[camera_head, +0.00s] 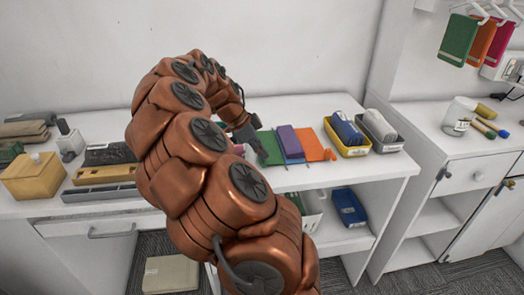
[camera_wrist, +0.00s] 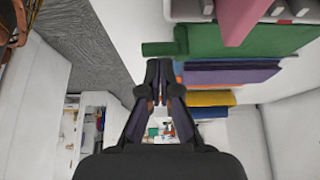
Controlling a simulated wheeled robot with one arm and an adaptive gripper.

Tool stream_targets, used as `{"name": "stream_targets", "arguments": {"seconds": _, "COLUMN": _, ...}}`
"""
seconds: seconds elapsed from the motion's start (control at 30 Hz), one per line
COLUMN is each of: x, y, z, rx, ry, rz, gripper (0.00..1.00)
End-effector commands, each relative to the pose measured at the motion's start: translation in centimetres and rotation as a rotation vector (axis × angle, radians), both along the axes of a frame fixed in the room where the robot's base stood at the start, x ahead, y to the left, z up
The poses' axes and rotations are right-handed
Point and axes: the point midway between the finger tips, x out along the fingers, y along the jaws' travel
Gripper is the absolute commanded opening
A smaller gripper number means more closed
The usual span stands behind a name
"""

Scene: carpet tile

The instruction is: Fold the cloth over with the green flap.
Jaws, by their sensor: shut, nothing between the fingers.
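The cloth lies on the white table in the head view, with a green flap (camera_head: 270,146) on its left, purple (camera_head: 290,139) and blue parts in the middle and an orange part (camera_head: 311,148) on its right. My gripper (camera_head: 262,157) is at the left edge of the green flap, partly in front of it. In the wrist view my gripper (camera_wrist: 158,72) is shut and empty. The green flap (camera_wrist: 235,40) and purple part (camera_wrist: 230,75) lie to its right there. Whether the fingertips touch the cloth, I cannot tell.
A yellow tray (camera_head: 356,151) with a blue item and a dark tray (camera_head: 391,146) with a grey item stand right of the cloth. A wooden box (camera_head: 34,180) stands far left. Coloured cloths hang at upper right. My arm hides part of the table.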

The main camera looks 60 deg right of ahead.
Motion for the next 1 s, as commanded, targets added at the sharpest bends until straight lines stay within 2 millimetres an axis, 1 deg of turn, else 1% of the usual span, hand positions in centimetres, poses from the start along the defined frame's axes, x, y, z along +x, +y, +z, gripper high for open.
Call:
{"name": "stream_targets", "arguments": {"seconds": 0.27, "x": 0.6, "y": 0.6, "z": -1.9, "rx": -0.066, "ry": 0.071, "rz": 0.003, "gripper": 0.00}}
{"name": "stream_targets", "arguments": {"seconds": 0.67, "x": 0.6, "y": 0.7, "z": -2.0, "rx": -0.075, "ry": 0.083, "rz": -0.002, "gripper": 0.00}}
{"name": "stream_targets", "arguments": {"seconds": 0.77, "x": 0.6, "y": 0.7, "z": -1.6, "rx": -0.075, "ry": 0.083, "rz": -0.002, "gripper": 0.00}}
{"name": "stream_targets", "arguments": {"seconds": 0.83, "x": 0.6, "y": 0.7, "z": -0.8, "rx": -0.076, "ry": 0.083, "rz": 0.000, "gripper": 0.00}}
{"name": "stream_targets", "arguments": {"seconds": 0.97, "x": 0.8, "y": 0.6, "z": 1.4, "rx": -0.083, "ry": 0.080, "rz": 0.010, "gripper": 0.00}}
{"name": "stream_targets", "arguments": {"seconds": 1.0, "x": 0.8, "y": 0.6, "z": 2.3, "rx": -0.085, "ry": 0.078, "rz": 0.012, "gripper": 0.00}}
